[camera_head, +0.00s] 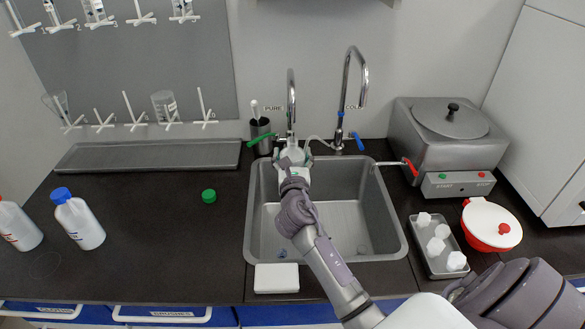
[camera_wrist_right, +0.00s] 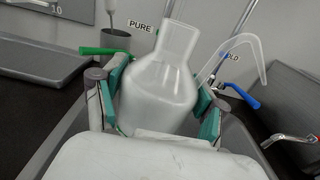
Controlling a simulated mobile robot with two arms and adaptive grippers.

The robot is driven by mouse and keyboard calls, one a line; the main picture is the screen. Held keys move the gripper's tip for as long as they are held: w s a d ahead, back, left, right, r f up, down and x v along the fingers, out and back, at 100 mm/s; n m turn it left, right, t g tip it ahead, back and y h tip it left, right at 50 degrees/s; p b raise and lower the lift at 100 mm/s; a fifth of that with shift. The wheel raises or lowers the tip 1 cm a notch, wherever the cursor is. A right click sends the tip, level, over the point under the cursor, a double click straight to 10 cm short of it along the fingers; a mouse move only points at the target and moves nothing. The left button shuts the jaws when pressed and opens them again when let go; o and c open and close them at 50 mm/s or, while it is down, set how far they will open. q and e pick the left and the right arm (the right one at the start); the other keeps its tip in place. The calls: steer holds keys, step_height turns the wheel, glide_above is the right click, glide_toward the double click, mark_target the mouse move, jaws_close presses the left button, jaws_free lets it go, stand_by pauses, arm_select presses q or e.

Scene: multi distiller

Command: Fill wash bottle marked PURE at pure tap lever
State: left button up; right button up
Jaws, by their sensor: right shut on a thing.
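My right gripper (camera_head: 292,156) is shut on a white wash bottle (camera_wrist_right: 160,98) and holds it upright over the back of the sink. The bottle's neck is uncapped, and a thin bent tube (camera_wrist_right: 243,41) rises at its right side. The pure tap (camera_head: 291,98) is a metal spout close above the bottle; whether its outlet lines up with the neck is unclear. The green pure tap lever (camera_head: 262,139) points left, and it also shows in the wrist view (camera_wrist_right: 104,51). No stream of water is visible. A green cap (camera_head: 208,196) lies on the counter. My left gripper is out of view.
The sink (camera_head: 340,215) is under my right arm. The cold tap (camera_head: 355,75) with blue lever (camera_head: 358,141) stands right of the pure tap. A steel bath (camera_head: 447,145), cube tray (camera_head: 438,268) and red pot (camera_head: 480,240) are at right. Two bottles (camera_head: 77,218) (camera_head: 15,226) stand left.

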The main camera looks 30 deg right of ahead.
steer(key=p+v, duration=0.1)
steer(key=v, duration=0.6)
steer(key=shift+s+a+p, duration=0.2)
steer(key=shift+s+p, duration=0.1)
steer(key=shift+p, duration=0.05)
